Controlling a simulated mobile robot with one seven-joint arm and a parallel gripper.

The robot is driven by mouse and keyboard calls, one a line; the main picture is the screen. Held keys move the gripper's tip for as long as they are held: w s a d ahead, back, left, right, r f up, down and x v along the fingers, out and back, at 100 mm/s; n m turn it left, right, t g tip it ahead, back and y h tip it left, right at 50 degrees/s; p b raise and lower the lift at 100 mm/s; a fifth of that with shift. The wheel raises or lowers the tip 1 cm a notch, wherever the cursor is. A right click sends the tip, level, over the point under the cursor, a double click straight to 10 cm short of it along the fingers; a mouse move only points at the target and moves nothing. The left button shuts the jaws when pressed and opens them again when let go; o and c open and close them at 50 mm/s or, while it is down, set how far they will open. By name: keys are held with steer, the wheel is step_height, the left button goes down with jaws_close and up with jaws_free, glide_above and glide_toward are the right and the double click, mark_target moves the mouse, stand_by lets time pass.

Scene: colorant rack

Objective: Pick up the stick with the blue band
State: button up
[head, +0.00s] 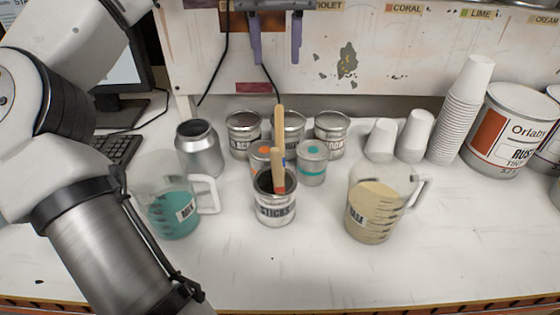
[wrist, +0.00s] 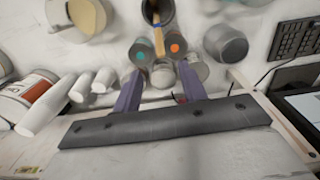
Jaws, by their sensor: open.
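The sticks can (head: 275,211), a small tin labelled STICKS, stands mid-table with wooden sticks upright in it. The taller stick (head: 280,122) is behind a shorter front stick (head: 277,160) with a red band low on it. A blue patch shows just right of the front stick; it seems to be the band on the taller stick, mostly hidden. In the wrist view the sticks (wrist: 158,42) rise from the dark can at the top. My gripper (head: 276,55) is open and empty, above and behind the can; its purple fingers also show in the wrist view (wrist: 160,88).
A teal-filled jug (head: 174,215) stands left of the sticks can and a beige-filled jug (head: 374,212) right. Several small tins are close behind, including a teal-dotted one (head: 312,165). White cups (head: 463,110) and paint cans (head: 508,130) are at right. The front table strip is clear.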

mark_target(279, 119)
step_height(279, 119, down, 9)
steer(key=shift+d+f+b, duration=0.1)
steer(key=shift+f+b, duration=0.05)
steer(key=shift+b, duration=0.2)
steer(key=shift+w+d+f+p, duration=0.1)
steer(key=shift+f+p, duration=0.25)
steer(key=shift+f, duration=1.05)
steer(key=shift+w+f+p, duration=0.1)
steer(key=shift+f+p, duration=0.25)
steer(key=shift+f, duration=1)
jaws_close()
